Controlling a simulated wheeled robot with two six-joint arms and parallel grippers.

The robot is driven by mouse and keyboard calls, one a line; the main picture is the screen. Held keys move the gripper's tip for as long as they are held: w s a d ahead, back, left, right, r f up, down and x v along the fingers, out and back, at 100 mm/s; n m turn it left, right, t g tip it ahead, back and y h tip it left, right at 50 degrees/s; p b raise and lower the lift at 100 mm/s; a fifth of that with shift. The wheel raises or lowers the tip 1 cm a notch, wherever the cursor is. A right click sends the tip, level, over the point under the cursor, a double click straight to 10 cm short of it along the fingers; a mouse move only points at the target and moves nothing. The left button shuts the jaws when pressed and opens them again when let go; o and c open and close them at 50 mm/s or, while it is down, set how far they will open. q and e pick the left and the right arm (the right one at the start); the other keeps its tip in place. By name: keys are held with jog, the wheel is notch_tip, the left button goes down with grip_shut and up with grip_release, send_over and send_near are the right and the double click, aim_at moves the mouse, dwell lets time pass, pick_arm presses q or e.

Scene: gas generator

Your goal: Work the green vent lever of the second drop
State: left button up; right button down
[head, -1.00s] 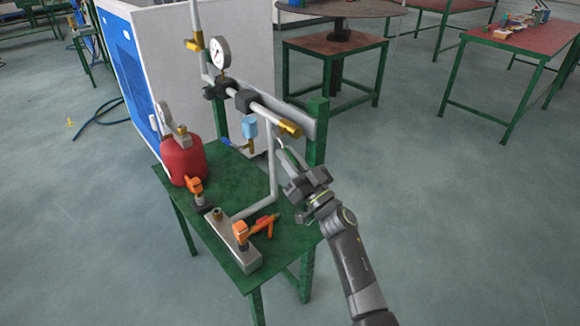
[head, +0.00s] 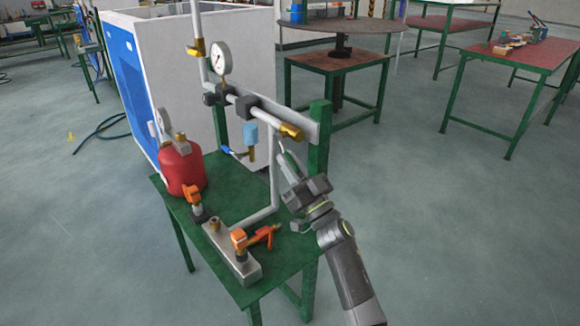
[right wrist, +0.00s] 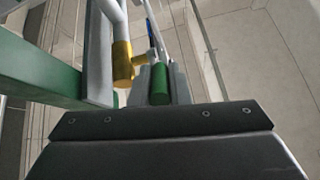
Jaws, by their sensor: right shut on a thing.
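The green vent lever (right wrist: 160,84) shows in the right wrist view as a short green cylinder beside a brass fitting (right wrist: 122,64). My right gripper (right wrist: 158,88) has its grey fingers on either side of the green piece and is shut on it. In the head view my right gripper (head: 289,160) is at the right end of the pipe manifold, just below the brass end piece (head: 291,131). The lever is hidden or too small to tell there. My left gripper is not in view.
A green post (head: 319,135) stands close to the right of my gripper. A vertical grey pipe (head: 274,180) runs down on its left. The green table (head: 290,245) carries a red cylinder (head: 182,168) and a grey block (head: 233,262) with orange-handled valves. Open floor lies to the right.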

dwell(0.5)
jog(key=c, duration=1.4)
grip_release()
jog(key=shift+o, duration=0.2)
